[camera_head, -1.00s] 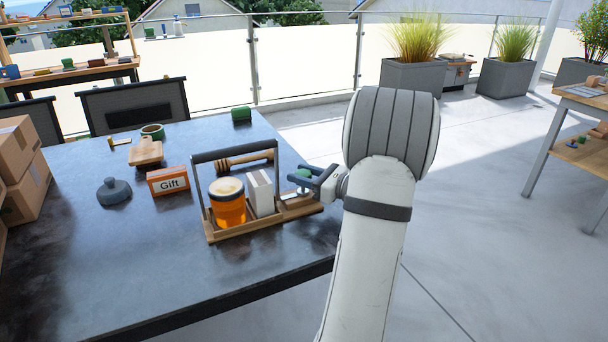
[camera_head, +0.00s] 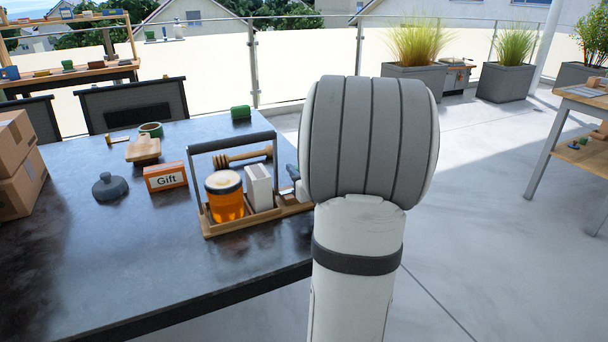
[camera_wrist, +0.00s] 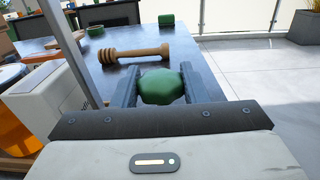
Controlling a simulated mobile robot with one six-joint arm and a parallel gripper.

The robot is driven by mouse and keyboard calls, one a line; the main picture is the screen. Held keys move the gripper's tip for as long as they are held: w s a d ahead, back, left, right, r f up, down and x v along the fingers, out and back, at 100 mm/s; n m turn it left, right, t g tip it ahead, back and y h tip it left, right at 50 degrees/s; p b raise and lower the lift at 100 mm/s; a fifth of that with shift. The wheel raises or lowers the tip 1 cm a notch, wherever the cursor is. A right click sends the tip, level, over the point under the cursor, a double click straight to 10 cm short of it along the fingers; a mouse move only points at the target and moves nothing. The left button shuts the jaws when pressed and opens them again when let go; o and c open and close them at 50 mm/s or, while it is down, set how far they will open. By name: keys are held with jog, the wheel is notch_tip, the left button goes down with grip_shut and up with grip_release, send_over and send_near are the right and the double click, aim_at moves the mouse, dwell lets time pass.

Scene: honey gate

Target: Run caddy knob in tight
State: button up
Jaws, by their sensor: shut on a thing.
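The caddy (camera_head: 213,232) is a wooden tray with a dark-topped handle, standing near the table's right edge. It holds a honey jar (camera_head: 224,203) with orange contents and a white box (camera_head: 259,188). A wooden honey dipper (camera_head: 240,157) shows behind them. In the wrist view, my gripper (camera_wrist: 161,82) is shut on the green knob (camera_wrist: 160,88), one finger on each side. In the head view my arm hides the knob and most of my gripper. What lies under the knob is hidden.
A Gift box (camera_head: 166,177), a dark lidded thing (camera_head: 110,187) and a wooden block (camera_head: 143,150) stand left of the caddy. Cardboard boxes (camera_head: 20,180) are at the table's left. A green object (camera_head: 241,112) is at the far edge. The table front is clear.

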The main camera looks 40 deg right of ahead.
jog(key=shift+h, duration=0.3)
jog(key=o, duration=1)
jog(key=p+v, duration=0.1)
jog(key=v, duration=0.6)
jog(key=shift+s+a, duration=0.1)
jog(key=shift+s, duration=0.25)
